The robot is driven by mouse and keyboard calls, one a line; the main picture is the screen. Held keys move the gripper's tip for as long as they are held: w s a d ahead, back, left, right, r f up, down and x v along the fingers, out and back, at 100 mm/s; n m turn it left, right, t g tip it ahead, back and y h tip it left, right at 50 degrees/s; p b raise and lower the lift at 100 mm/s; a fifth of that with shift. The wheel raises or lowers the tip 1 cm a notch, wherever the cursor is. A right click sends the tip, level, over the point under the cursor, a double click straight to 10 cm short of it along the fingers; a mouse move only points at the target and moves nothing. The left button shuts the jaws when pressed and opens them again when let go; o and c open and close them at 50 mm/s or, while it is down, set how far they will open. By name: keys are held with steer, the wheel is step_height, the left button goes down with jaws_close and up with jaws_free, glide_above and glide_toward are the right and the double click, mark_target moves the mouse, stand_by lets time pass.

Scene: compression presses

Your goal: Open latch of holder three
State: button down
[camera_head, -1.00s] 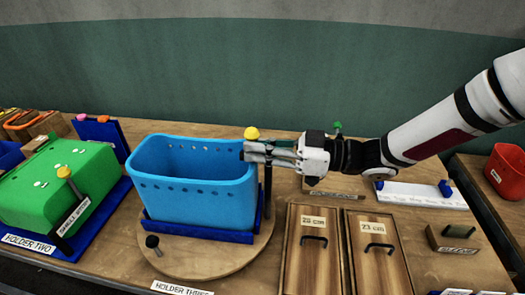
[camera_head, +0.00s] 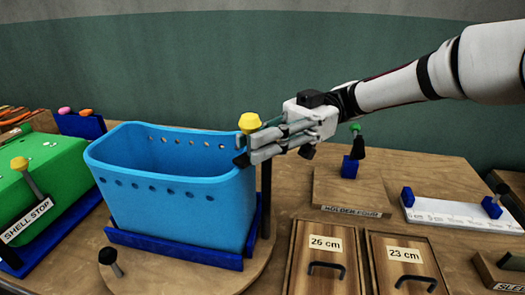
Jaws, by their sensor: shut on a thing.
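Holder three is a round wooden board (camera_head: 170,278) with a dark blue cradle (camera_head: 175,251) on it. A light blue open bin (camera_head: 175,205) stands upright in the cradle. At the bin's right side is the latch, a dark upright post (camera_head: 266,190) with a yellow knob (camera_head: 249,123) above it. My gripper (camera_head: 250,152) reaches in from the right, its fingers at the bin's upper right corner just below the knob. It is shut on the latch. The fingers hide the grasped part, and I cannot tell whether they touch the bin rim.
A black-knobbed peg (camera_head: 109,259) stands at the board's front left. A green block (camera_head: 50,190) with a shell stop sits left. Wooden panels marked 26 cm (camera_head: 318,262) and 23 cm (camera_head: 402,268) lie right. Holder four (camera_head: 350,190) is behind them.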

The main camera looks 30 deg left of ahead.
steer(key=shift+d+n+g+h, duration=0.15)
steer(key=shift+n+g+h, duration=0.35)
steer(key=shift+n+h, duration=0.95)
steer(key=shift+s+m+h, duration=0.1)
steer(key=shift+m+h, duration=0.15)
steer(key=shift+h, duration=0.1)
steer(key=c, duration=1.7)
jaws_free()
steer(key=w+d, duration=0.1)
steer(key=w, duration=0.6)
steer(key=shift+w+d, duration=0.25)
